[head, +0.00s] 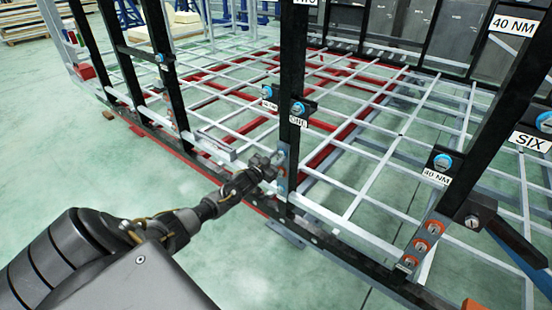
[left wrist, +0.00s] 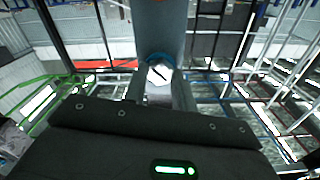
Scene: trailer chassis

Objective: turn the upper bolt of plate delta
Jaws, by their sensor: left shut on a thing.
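In the left wrist view a silver hex bolt (left wrist: 160,73) with a dark line across its head and a blue ring behind it sits on a grey plate (left wrist: 158,28). My left gripper (left wrist: 160,90) has one finger on each side of the bolt head and is shut on it. In the head view my left gripper (head: 274,163) reaches from the left to the grey plate (head: 283,184) low on the middle black post (head: 292,80). There the gripper hides the bolt. I cannot read a delta label on this plate. My right gripper is not in view.
On the right, another plate (head: 436,225) bears several orange-ringed bolts on a slanted black post. Blue-ringed bolts with 40 NM and SIX labels (head: 532,141) sit on nearby posts. Black posts and the chassis grid (head: 375,150) surround the arm. Green floor (head: 70,170) lies open at left.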

